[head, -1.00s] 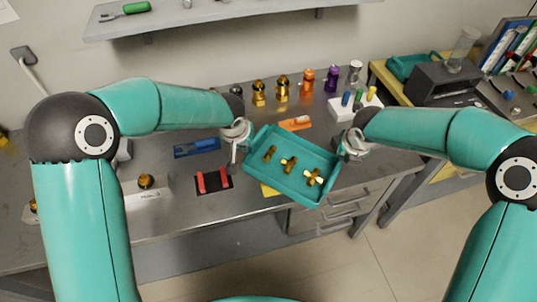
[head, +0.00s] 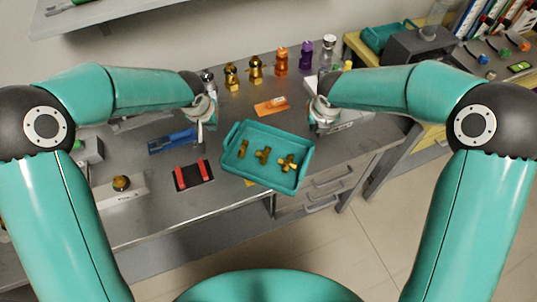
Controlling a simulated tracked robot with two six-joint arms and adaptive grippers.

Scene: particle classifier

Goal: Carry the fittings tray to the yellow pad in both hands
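The teal fittings tray (head: 229,157) stands at the front edge of the grey bench, with several brass fittings (head: 263,156) in it. A small strip of the yellow pad (head: 250,183) shows under its front left side; the tray hides the rest. My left gripper (head: 204,124) is beyond the tray's left end, apart from it, and looks open and empty. My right gripper (head: 320,122) is beyond the right end, also apart, and looks open and empty, its fingers partly hidden.
A black mat with red strips (head: 193,175) and a blue tool (head: 172,141) lie left of the tray. An orange card (head: 271,106) lies behind it. Brass, orange and purple fittings (head: 281,62) stand along the back. Drawers (head: 330,185) are below the bench's front right.

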